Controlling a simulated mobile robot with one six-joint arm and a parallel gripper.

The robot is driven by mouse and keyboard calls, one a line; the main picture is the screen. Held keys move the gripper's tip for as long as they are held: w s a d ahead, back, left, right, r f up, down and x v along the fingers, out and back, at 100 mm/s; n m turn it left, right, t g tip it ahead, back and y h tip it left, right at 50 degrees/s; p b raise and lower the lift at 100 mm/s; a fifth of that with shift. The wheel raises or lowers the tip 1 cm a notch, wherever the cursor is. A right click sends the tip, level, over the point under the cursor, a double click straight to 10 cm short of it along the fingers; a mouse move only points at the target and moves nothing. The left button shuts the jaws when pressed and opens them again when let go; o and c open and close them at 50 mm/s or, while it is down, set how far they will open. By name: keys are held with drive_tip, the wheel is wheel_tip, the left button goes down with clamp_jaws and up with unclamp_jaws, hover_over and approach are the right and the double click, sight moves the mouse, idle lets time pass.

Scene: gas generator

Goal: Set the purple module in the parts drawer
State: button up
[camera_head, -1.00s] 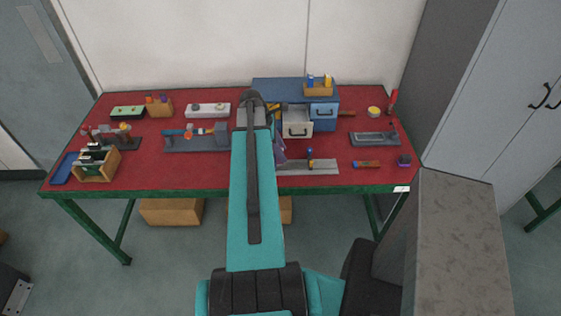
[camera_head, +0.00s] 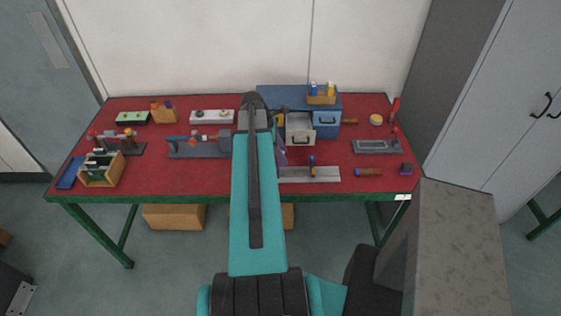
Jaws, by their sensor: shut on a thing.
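My arm reaches over the table and hides most of what is behind it. I cannot make out my gripper's fingers. A pale purple piece (camera_head: 281,153) shows at the right edge of my arm, just left of and below the open drawer. I cannot tell whether it is held or is the module. A small dark purple block (camera_head: 406,169) sits at the table's right front. The pale parts drawer (camera_head: 299,135) is pulled out of the blue cabinet (camera_head: 270,93); its inside is seen only in part.
The cabinet carries a wooden holder (camera_head: 321,99) with blue and yellow items. A grey rail (camera_head: 322,175) lies in front of the drawer, and a grey tray (camera_head: 375,147) is to the right. A grey fixture (camera_head: 192,150) and a wooden box (camera_head: 101,177) are left on the red table (camera_head: 190,182).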

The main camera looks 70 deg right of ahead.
drive_tip(key=w+a+n+b, duration=0.1)
drive_tip(key=w+a+b, duration=0.1)
drive_tip(key=w+a, duration=0.7)
drive_tip(key=w+a+r+n+h+b, duration=0.15)
drive_tip(key=w+a, duration=0.35)
drive_tip(key=w, duration=0.8)
drive_tip(key=w+a+n+b, duration=0.1)
drive_tip(key=w+a+b, duration=0.1)
drive_tip(key=w+a, duration=0.7)
drive_tip(key=w+a+r+n+b, duration=0.1)
drive_tip(key=w+a+b, duration=0.2)
drive_tip(key=a, duration=1.4)
drive_tip(key=w+a+r+n+t+b, duration=0.1)
drive_tip(key=w+a+r+n+b, duration=0.1)
drive_tip(key=w+a, duration=0.9)
drive_tip(key=a, duration=0.7)
drive_tip(key=shift+t+b, duration=0.3)
drive_tip(key=shift+b, duration=0.1)
drive_tip(key=shift+w+a+h, duration=0.1)
drive_tip(key=shift+h, duration=0.15)
